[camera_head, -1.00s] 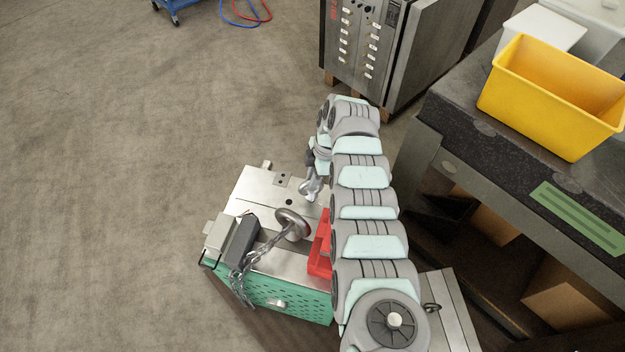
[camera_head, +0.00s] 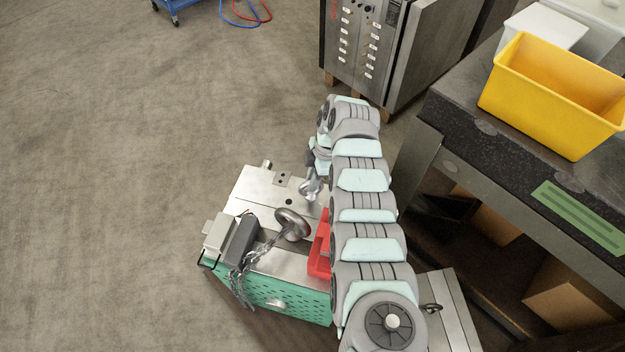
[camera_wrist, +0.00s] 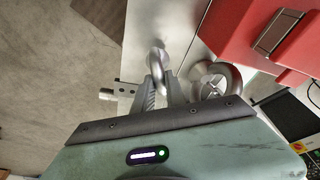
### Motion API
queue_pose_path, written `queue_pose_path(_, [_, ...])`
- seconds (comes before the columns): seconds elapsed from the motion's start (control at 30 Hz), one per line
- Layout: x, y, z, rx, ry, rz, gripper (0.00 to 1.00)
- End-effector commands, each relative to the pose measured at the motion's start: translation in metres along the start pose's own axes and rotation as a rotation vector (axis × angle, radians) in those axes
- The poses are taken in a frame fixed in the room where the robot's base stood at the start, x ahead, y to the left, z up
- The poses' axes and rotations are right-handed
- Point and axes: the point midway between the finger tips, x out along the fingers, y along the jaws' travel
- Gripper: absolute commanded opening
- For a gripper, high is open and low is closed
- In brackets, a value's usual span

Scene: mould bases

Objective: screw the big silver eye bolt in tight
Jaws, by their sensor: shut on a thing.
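A silver eye bolt (camera_head: 309,190) stands on the steel top of the mould base (camera_head: 258,190), partly behind my arm. My gripper (camera_wrist: 159,88) is shut on the eye bolt, with one finger on each side; its rounded eye (camera_wrist: 156,57) shows beyond the fingertips in the wrist view. In the head view the fingers are small and partly hidden by my wrist. The bolt's thread and the seating of its collar cannot be made out.
A darker lifting ring (camera_head: 292,224) with a chain (camera_head: 245,272) lies close by on the mould base. A red part (camera_head: 320,252) is beside my arm. A grey clamp block (camera_head: 238,240) sits at the left. A bench with a yellow bin (camera_head: 545,100) stands right.

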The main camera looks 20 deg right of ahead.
Motion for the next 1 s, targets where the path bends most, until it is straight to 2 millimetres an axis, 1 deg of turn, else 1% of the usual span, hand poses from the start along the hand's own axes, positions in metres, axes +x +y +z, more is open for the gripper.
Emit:
queue_pose_path(0.47, [0.002,0.001,0.001,0.0,0.0,0.002,0.0])
queue_pose_path(1.0, [0.02,0.001,0.006,0.0,-0.001,0.002,0.0])
